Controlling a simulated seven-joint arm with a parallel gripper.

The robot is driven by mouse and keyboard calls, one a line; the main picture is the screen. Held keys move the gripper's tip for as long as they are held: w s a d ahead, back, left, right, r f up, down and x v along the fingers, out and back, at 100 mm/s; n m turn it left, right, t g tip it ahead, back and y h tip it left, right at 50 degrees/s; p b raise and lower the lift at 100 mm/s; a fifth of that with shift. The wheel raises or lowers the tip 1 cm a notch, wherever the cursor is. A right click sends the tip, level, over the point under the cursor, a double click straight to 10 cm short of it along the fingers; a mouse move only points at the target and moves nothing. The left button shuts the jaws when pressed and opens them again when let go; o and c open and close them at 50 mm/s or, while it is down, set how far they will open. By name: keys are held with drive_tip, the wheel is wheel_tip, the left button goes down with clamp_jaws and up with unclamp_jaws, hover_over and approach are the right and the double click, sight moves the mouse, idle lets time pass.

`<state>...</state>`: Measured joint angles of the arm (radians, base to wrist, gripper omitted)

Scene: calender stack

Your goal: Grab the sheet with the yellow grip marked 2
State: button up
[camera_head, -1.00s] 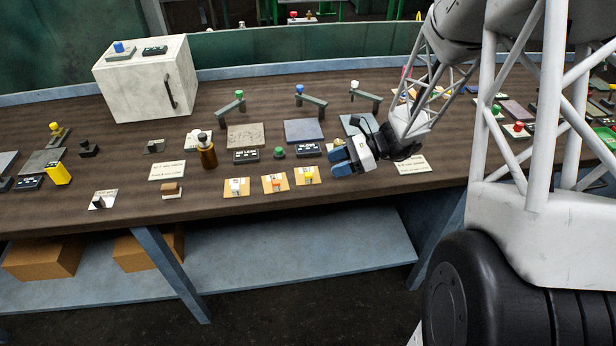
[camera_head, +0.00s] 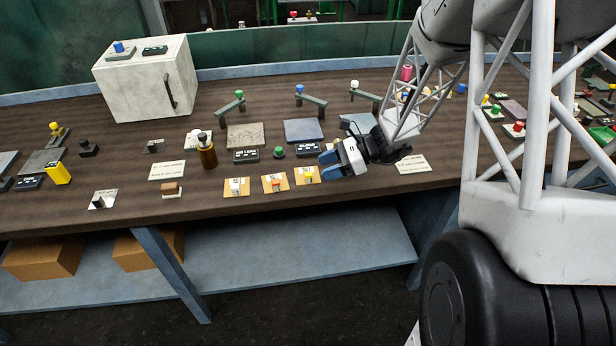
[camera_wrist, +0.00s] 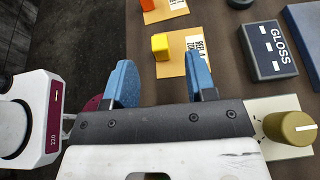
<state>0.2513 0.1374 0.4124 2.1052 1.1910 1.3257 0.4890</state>
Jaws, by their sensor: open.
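The sheet with the yellow grip (camera_head: 307,175) is a small tan sheet lying near the bench's front edge, rightmost in a row of three. In the wrist view, its yellow block grip (camera_wrist: 160,46) shows just ahead of the gap between my fingers, with a white printed label beside it. I cannot make out a number 2 on it. My gripper (camera_head: 327,163) is open and empty, with blue fingers, close to the right of the sheet in the head view. In the wrist view, my fingers (camera_wrist: 160,78) are apart, and the right one overlaps part of the sheet and label.
Sheets with an orange grip (camera_head: 273,183) and a white grip (camera_head: 236,187) lie to the left. A dark GLOSS block (camera_wrist: 271,50) lies right of the sheet in the wrist view, and an olive knob (camera_wrist: 290,128) is beside my gripper. A brown bottle (camera_head: 207,153) stands farther left.

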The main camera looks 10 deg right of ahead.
sight(310, 174)
drive_tip(key=shift+x, duration=2.6)
drive_tip(key=shift+f, duration=0.1)
clamp_jaws()
drive_tip(key=shift+r, duration=1.75)
drive_tip(key=s+d+r, duration=0.1)
drive_tip(key=s, duration=1.5)
drive_tip(key=shift+d+r, duration=0.25)
drive_tip(key=shift+d, duration=0.1)
